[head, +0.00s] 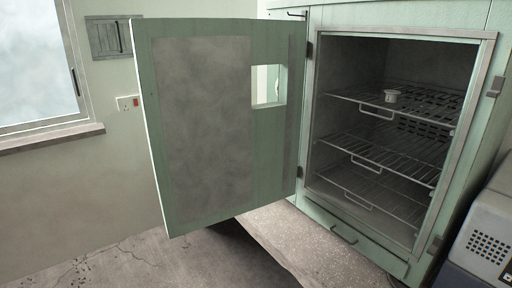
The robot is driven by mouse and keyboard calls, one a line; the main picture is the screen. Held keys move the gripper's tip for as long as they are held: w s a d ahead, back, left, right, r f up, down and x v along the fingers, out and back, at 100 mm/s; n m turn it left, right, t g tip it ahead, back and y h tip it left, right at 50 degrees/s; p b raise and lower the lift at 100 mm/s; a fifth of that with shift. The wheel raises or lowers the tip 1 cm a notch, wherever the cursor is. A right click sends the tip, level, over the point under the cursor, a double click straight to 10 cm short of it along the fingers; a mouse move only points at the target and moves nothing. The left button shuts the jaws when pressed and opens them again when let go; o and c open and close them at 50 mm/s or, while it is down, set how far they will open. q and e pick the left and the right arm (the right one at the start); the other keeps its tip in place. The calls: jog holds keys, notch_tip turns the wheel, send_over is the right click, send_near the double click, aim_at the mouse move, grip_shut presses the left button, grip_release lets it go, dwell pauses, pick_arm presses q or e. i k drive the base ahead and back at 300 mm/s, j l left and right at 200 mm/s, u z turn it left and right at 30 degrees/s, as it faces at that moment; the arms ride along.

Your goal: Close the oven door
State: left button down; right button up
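The oven (402,242) is a pale green cabinet at the right of the head view, with its dark cavity facing me. Its door (205,120) stands wide open, swung out to the left on hinges at the left side of the opening. The door's inner face shows a grey panel and a small square window (267,85). Neither of my grippers is in the picture.
A window (38,65) with a sill and a wall socket (129,103) are on the left wall. A grey-blue machine with a vent (488,243) stands close at the lower right. The concrete surface (110,262) below the door looks cracked and clear.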

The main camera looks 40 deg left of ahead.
aim_at(217, 156)
jog(key=j+z, duration=0.85)
jog(key=k+j, duration=0.1)
jog(key=j, duration=0.55)
jog(key=k+j, duration=0.1)
jog(key=j, duration=0.55)
jog(key=k+j, duration=0.1)
jog(key=j, duration=1.2)
jog(key=k+j, duration=0.15)
jog(key=j, duration=0.5)
jog(key=k+j, duration=0.1)
jog(key=j, duration=0.55)
